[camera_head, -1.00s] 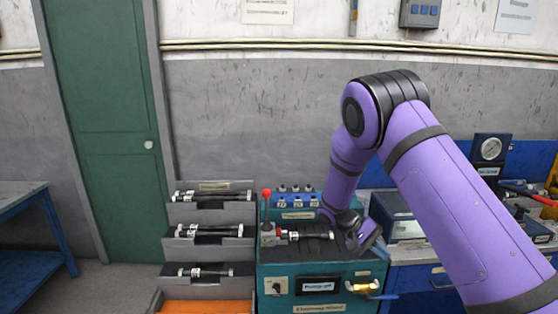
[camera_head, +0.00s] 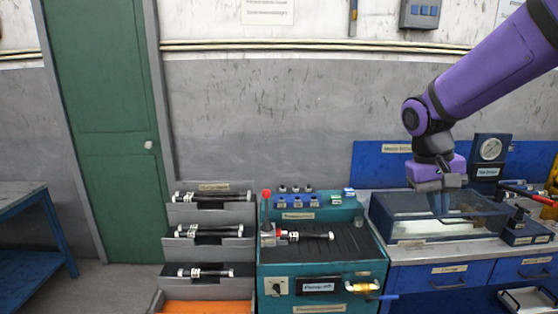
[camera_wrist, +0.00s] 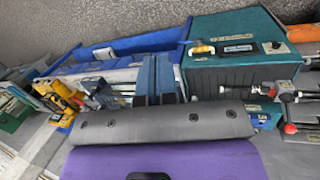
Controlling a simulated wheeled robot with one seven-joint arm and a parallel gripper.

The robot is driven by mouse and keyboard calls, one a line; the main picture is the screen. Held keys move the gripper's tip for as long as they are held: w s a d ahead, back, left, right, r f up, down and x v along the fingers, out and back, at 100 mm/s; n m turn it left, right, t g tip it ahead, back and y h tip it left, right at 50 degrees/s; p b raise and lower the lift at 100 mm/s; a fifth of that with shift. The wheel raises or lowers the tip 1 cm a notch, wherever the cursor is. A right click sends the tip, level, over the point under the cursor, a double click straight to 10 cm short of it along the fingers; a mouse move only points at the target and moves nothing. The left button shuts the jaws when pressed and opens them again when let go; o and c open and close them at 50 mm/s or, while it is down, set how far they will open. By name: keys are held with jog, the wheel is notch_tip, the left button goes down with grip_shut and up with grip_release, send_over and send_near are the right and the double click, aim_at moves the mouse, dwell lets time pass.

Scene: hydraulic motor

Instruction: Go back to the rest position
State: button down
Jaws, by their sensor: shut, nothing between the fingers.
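My gripper (camera_head: 440,206) hangs at the end of my purple arm, at the right in the head view. It points down in front of or over a glass-topped case (camera_head: 400,234) on the blue bench; I cannot tell if it touches. It is shut and empty. In the wrist view its fingers (camera_wrist: 156,80) show side by side at the middle. A motor with a rod (camera_head: 308,236) lies on the teal test stand (camera_head: 276,262), left of my gripper and apart from it.
A grey stepped rack (camera_head: 248,216) with several rods stands left of the stand. A red-knobbed lever (camera_head: 266,195) rises at the stand's left. A gauge box (camera_head: 490,150) stands right of my gripper. The wall above the rack and stand is clear.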

jog(key=s+r+t+y, duration=0.1)
jog(key=s+r+t, duration=0.2)
jog(key=s, duration=0.6)
jog(key=s+r+n+t+y, duration=0.1)
jog(key=s+r+t, duration=0.3)
jog(key=s, duration=0.5)
jog(key=shift+a+r+y, duration=0.15)
jog(key=shift+a+y, duration=0.2)
jog(key=shift+y, duration=0.05)
jog(key=c, duration=1.8)
grip_release()
jog(key=shift+s, duration=0.1)
